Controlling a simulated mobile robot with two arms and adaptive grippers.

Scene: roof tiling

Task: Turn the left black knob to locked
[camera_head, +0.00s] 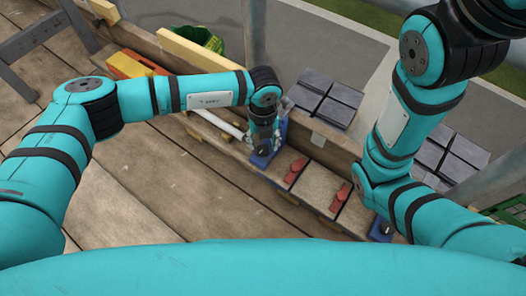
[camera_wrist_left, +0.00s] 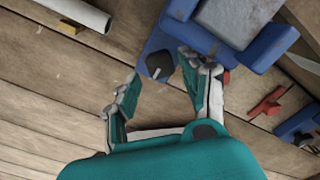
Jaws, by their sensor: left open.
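A black knob (camera_wrist_left: 158,65) sits at the near corner of a blue fixture (camera_wrist_left: 262,57) with a grey block in it, in the left wrist view. My left gripper (camera_head: 262,145) points down at the blue fixture (camera_head: 276,140) in the head view and hides most of it. In the left wrist view its two fingers are apart, with the knob showing between the tips. I cannot tell whether they touch it. My right arm (camera_head: 405,110) is at the right of the head view; its gripper is out of the picture.
Red handles (camera_head: 294,173) lie along the plank to the right of the fixture. A second blue fixture (camera_head: 380,229) is partly behind my right arm. Grey tiles (camera_head: 328,97) are stacked beyond the ledge. A white tube (camera_wrist_left: 75,12) lies left of the fixture. The wooden deck (camera_head: 150,200) is clear.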

